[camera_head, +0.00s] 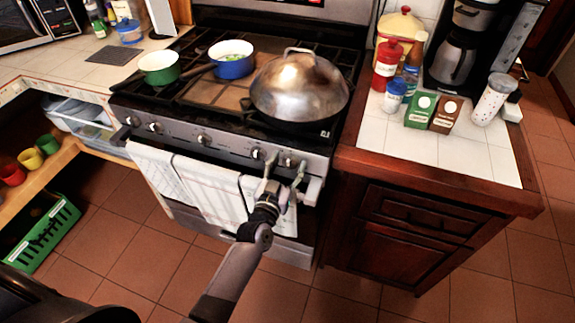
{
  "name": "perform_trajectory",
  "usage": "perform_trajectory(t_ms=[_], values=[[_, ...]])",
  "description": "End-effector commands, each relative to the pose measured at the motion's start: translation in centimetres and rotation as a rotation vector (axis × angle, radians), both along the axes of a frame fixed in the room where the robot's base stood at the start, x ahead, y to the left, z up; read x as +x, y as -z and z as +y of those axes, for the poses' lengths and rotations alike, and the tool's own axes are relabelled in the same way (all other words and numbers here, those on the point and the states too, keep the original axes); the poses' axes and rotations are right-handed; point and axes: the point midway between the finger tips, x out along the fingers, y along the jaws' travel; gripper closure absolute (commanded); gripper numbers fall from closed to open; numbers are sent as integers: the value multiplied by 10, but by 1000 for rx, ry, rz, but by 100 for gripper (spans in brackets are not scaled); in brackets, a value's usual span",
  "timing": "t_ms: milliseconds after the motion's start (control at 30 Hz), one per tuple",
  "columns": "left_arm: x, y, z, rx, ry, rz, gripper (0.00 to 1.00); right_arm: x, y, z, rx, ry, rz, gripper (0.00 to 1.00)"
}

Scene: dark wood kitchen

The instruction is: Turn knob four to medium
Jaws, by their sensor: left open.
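The stove (225,150) has a row of round knobs along its front panel. From left to right they are the first knob (132,121), second knob (154,127), third knob (204,140), fourth knob (257,153) and the rightmost knob (288,161). My left gripper (286,166) is open in front of the panel. Its fingers lie on either side of the rightmost knob, with the left finger just right of the fourth knob. I cannot tell whether they touch it. Knob markings are too small to read. My right gripper is out of view.
A domed metal lid (300,88) covers a pan above the right knobs. A blue pot (232,66) and a green pot (160,68) stand on the stove. Towels (205,185) hang below the panel. A wooden counter (440,205) borders the stove's right side.

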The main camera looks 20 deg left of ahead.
Motion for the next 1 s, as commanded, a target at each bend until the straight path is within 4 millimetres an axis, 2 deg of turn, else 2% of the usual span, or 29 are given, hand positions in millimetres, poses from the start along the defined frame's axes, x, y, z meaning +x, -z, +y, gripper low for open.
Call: perform_trajectory(t_ms=[167, 800, 1000], values=[[0, 0, 0, 0, 0, 0, 45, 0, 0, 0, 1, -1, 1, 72], [-1, 0, 0, 0, 0, 0, 88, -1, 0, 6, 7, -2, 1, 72], [-1, 0, 0, -8, 0, 1, 89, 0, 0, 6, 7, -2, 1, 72]])
